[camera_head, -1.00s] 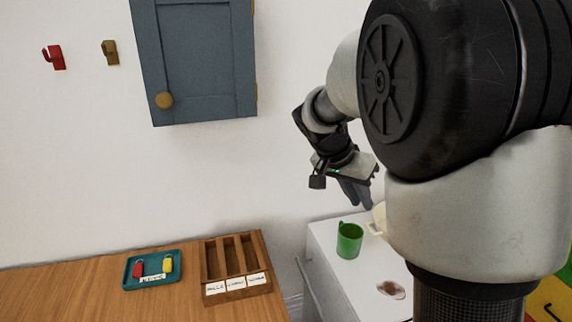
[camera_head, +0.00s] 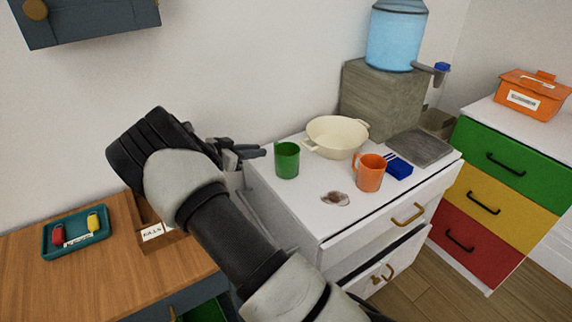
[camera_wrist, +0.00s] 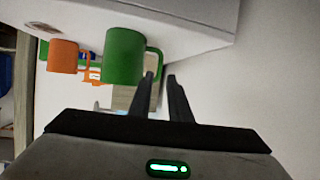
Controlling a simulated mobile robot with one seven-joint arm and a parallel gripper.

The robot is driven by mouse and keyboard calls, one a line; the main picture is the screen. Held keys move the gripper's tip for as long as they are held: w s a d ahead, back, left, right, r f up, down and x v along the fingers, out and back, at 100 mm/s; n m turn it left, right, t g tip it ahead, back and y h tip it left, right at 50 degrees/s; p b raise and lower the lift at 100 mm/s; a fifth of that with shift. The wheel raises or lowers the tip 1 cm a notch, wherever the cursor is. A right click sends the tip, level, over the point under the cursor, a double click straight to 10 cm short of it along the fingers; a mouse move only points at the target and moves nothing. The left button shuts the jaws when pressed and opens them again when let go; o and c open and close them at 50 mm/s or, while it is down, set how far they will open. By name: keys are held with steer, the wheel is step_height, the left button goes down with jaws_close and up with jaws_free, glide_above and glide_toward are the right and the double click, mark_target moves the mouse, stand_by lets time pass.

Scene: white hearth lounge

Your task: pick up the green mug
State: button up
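I cannot tell whether a finger touches the handle.
An orange mug (camera_head: 370,172), a cream pot (camera_head: 336,136), a blue item (camera_head: 398,168) and a brown stain (camera_head: 336,198) share the cabinet top. A water dispenser (camera_head: 395,35) stands behind. A teal tray (camera_head: 75,233) lies on the wooden table (camera_head: 60,280) at left.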

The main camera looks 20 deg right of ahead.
steer(key=x, duration=0.7)
steer(key=shift+w+d+f, duration=0.1)
steer(key=shift+d+f, duration=0.15)
steer(key=shift+f, duration=0.2)
jaws_close()
steer(key=shift+r, duration=0.1)
stand_by(0.9)
